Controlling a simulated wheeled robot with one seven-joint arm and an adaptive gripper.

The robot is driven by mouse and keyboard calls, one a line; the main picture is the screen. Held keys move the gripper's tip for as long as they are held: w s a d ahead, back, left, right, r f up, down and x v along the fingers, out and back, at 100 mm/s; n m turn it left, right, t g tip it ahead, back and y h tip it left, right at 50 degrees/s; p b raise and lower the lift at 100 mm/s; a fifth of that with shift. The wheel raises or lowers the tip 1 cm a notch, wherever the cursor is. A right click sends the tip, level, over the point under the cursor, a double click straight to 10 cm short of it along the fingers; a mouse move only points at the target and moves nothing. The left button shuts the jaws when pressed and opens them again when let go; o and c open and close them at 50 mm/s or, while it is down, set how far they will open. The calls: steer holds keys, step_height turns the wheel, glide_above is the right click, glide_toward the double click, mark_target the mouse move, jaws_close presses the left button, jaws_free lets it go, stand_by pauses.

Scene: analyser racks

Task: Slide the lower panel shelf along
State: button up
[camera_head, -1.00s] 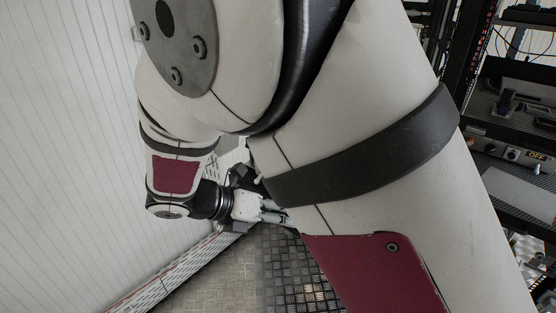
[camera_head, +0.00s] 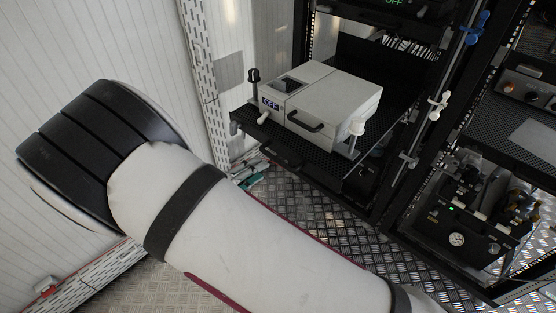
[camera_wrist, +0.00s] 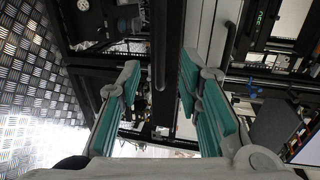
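A black perforated shelf (camera_head: 283,152) sticks out from the rack in the head view, carrying a white box with an OFF label (camera_head: 318,98). It is the lowest shelf I see clearly in this bay. In the wrist view, my gripper (camera_wrist: 158,70) is open, its two teal-padded fingers spread apart. A long black bar (camera_wrist: 167,45) shows between and beyond the fingers; I cannot tell whether it is the shelf's edge or whether the fingers touch it. In the head view my arm crosses the front and hides most of the gripper; small teal parts show below the shelf.
A second rack bay at the right holds a black unit with a round dial (camera_head: 456,239). Blue and white clamps (camera_head: 477,28) sit on the rack posts. A white ribbed wall (camera_head: 90,50) stands close at the left. The metal tread floor (camera_head: 325,215) is clear below the shelf.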

mark_target(276, 161)
steer(key=b+x, duration=0.1)
steer(key=x, duration=0.7)
steer(key=shift+w+d, duration=0.25)
steer(key=shift+w, duration=0.05)
steer(key=shift+c, duration=0.4)
jaws_close()
